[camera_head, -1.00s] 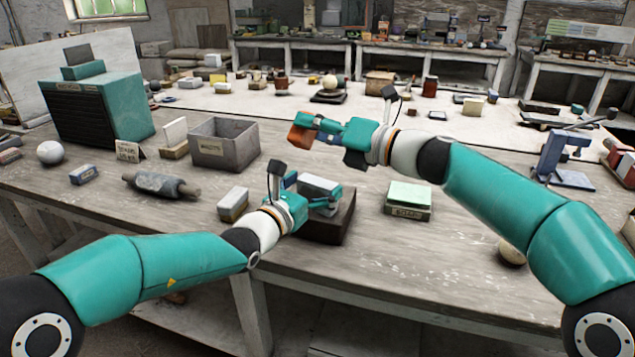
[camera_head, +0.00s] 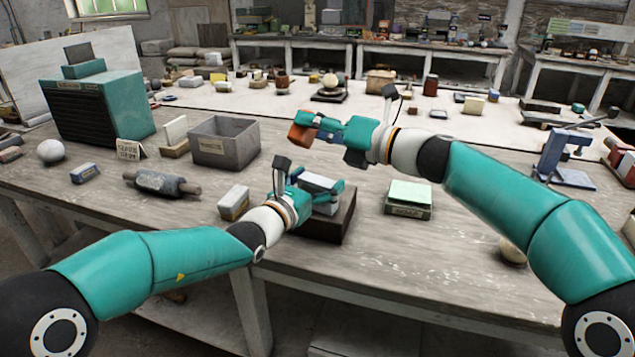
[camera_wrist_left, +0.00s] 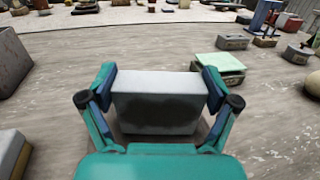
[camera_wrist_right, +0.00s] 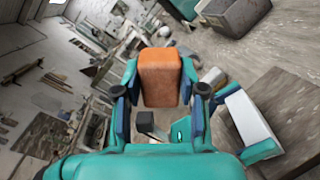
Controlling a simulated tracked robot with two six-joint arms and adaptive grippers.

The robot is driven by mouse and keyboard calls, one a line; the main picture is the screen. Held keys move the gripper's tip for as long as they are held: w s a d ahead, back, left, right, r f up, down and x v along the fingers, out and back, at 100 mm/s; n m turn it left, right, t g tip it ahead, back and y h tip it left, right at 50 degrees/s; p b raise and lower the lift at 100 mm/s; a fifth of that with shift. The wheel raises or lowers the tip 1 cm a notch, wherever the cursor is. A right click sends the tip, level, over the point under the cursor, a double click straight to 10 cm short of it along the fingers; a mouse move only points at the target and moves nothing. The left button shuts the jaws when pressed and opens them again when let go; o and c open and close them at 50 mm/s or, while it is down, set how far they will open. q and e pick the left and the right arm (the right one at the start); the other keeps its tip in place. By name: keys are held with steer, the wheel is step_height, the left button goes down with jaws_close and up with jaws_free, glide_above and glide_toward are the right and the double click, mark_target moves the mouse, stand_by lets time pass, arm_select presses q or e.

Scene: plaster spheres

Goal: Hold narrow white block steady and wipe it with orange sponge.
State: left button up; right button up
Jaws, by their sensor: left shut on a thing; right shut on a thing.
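The white block (camera_head: 319,182) sits on a dark brown stand (camera_head: 338,226) near the middle of the bench. My left gripper (camera_head: 318,193) is shut on the block, with one finger on each end, as the left wrist view shows (camera_wrist_left: 160,92). The block's lower part looks darker there. My right gripper (camera_head: 310,128) is shut on the orange sponge (camera_head: 299,136), up and behind the block, apart from it. The right wrist view shows the sponge (camera_wrist_right: 160,78) between both fingers and the block's pale top (camera_wrist_right: 250,118) below right.
A grey bin (camera_head: 224,143) and a small two-tone block (camera_head: 233,202) stand left of the stand. A pale green-topped block (camera_head: 408,197) lies to its right. A stone roller (camera_head: 160,183) is further left. The bench front centre is clear.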

arm_select(q)
steer(key=o, duration=1.4)
